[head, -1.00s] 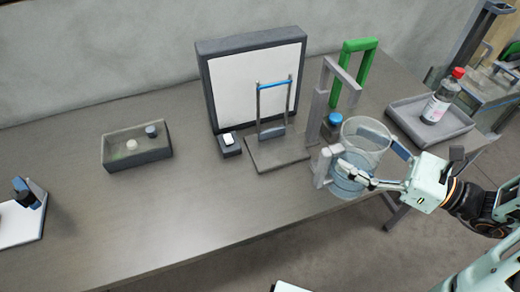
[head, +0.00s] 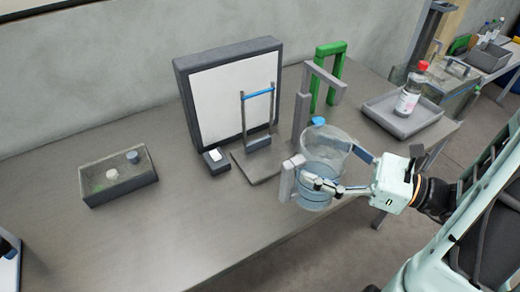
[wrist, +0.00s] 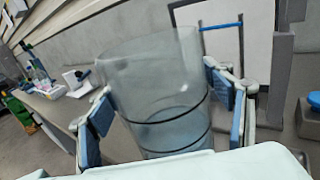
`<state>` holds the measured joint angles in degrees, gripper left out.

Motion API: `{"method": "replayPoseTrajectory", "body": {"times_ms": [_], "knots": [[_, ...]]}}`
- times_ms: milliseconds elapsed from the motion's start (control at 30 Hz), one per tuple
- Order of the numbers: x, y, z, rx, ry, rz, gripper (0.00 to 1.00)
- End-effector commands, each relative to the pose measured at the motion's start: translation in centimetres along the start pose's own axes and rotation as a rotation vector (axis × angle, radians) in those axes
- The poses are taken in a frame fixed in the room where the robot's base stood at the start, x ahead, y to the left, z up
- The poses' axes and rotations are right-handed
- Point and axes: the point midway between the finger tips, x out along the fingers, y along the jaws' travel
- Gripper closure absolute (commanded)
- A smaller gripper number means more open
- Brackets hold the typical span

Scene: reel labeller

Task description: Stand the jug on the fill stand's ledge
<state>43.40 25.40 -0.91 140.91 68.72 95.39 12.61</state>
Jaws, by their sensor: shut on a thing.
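The jug (head: 322,167) is a clear, bluish open-topped vessel with dark rings. It is roughly upright in the head view and fills the middle of the wrist view (wrist: 155,85). My gripper (head: 335,168) is shut on it, with one finger on each side. The likely fill stand is a grey upright frame (head: 302,118) with an overhanging arm and a short front post (head: 287,180). The jug is close beside this post, near the table's front edge. The ledge is mostly hidden by the jug, and I cannot tell if they touch.
A blue cap (head: 318,121) shows behind the jug, and a green frame (head: 332,68) stands beyond. A grey tray (head: 385,117) at right holds a red-capped bottle (head: 410,90). A blue-barred frame (head: 258,93) and white panel (head: 215,100) stand left.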

Motion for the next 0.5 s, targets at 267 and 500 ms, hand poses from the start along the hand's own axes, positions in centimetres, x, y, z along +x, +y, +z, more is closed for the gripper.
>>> {"method": "replayPoseTrajectory", "body": {"times_ms": [267, 500], "knots": [[5.6, -3.5, 0.2, -0.001, -0.004, 0.007, 0.69], [10.7, -6.8, 0.2, -0.002, -0.004, 0.007, 0.69]]}}
